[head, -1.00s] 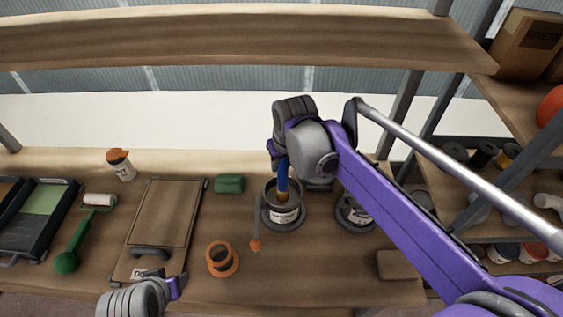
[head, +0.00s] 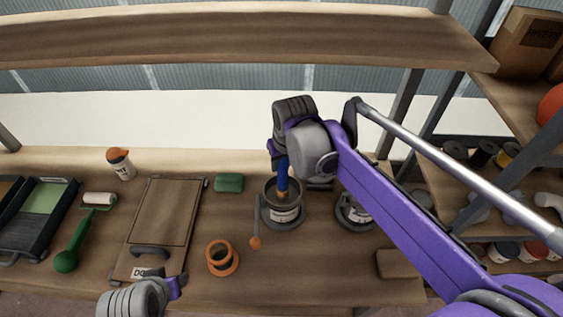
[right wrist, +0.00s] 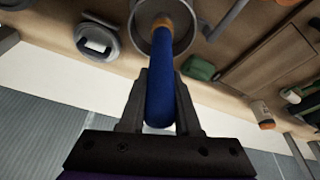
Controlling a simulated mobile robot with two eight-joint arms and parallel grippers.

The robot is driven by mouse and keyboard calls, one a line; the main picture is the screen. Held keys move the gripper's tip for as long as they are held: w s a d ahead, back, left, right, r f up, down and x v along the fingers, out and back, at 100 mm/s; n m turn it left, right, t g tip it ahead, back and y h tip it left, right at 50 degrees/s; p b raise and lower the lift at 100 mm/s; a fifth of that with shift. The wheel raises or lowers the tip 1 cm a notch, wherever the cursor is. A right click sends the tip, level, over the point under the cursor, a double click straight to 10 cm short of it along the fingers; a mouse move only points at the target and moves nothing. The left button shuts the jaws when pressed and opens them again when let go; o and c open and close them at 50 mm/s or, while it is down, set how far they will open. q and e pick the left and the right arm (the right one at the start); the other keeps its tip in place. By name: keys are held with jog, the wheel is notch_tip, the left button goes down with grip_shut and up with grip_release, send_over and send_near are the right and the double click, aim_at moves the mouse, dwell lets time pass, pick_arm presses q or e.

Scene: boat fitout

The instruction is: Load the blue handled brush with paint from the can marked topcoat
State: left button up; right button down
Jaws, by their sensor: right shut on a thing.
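The blue handled brush (head: 283,176) points down into an open can (head: 285,214) with a pale label; its bristles are hidden inside. My right gripper (head: 275,152) is above the can, shut on the handle. The right wrist view shows the handle (right wrist: 160,95) between both fingers (right wrist: 160,82) and the brush's orange-brown lower part inside the can's rim (right wrist: 137,32). I cannot read either label. My left gripper (head: 177,287) is low at the left; its fingers are unclear.
A grey stick with an orange end (head: 255,242) is by the can's left side. An orange ring-shaped holder (head: 222,259), a green block (head: 229,183) and a brown board (head: 165,212) lie further left. An upper shelf (head: 230,42) spans the back.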

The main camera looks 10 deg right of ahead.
jog(key=shift+r+p, duration=1.8)
jog(key=shift+r, duration=1.75)
pick_arm(q)
jog(key=shift+t, duration=0.3)
jog(key=w+r, duration=0.2)
jog(key=r, duration=0.1)
jog(key=w+r, duration=0.1)
jog(key=r, duration=0.1)
jog(key=shift+r, duration=0.1)
pick_arm(e)
jog(key=shift+w, duration=0.1)
jog(key=shift+f, duration=0.1)
pick_arm(q)
jog(key=shift+s, duration=0.2)
jog(key=shift+w, duration=0.1)
